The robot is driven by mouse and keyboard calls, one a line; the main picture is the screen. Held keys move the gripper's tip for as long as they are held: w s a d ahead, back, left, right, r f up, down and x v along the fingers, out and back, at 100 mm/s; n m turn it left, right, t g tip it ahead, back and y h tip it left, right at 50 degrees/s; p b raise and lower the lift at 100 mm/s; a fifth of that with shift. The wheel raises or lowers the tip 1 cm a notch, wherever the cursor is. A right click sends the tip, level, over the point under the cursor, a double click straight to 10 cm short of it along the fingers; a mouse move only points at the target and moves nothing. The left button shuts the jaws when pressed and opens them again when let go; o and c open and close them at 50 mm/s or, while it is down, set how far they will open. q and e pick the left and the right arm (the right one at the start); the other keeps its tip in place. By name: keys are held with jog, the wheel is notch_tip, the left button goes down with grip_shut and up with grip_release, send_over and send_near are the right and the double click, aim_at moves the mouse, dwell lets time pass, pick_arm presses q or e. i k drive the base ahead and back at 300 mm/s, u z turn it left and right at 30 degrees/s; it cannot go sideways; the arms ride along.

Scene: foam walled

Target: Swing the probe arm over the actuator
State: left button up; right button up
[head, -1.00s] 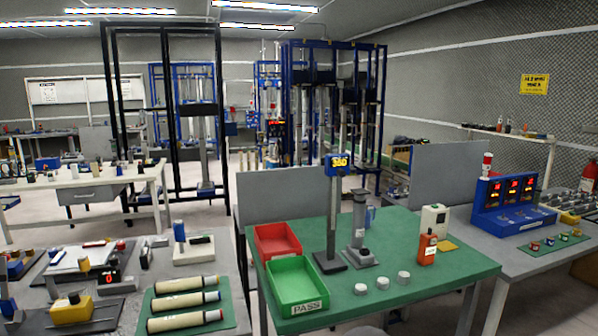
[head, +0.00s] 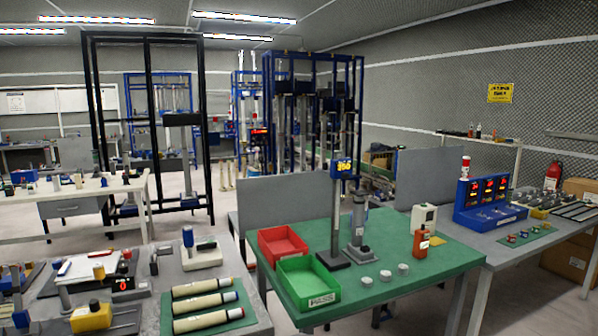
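Neither of my grippers shows in the head view. A grey upright cylinder on a dark base (head: 358,228) stands on the green-topped table (head: 440,262); it may be the actuator, but I cannot tell for sure. Close to its left is a tall grey post (head: 334,220) with a blue-and-yellow display (head: 343,168) on top. I cannot make out a separate probe arm on either one. Several cream tubes (head: 207,302) lie on a green mat on the grey bench at the lower left.
A red tray (head: 283,240) and a green PASS tray (head: 308,284) sit at the table's left. Several white discs (head: 385,276) and an orange handheld device (head: 421,243) lie toward its front and right. A grey panel (head: 285,200) stands behind. Floor shows between the benches.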

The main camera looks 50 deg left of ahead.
aim_at(324, 169)
jog(key=z, duration=1.65)
jog(key=i, duration=0.1)
jog(key=u, duration=3)
jog(key=i, duration=1)
jog(key=u, duration=0.2)
jog(key=k, duration=1.2)
jog(key=z, duration=0.35)
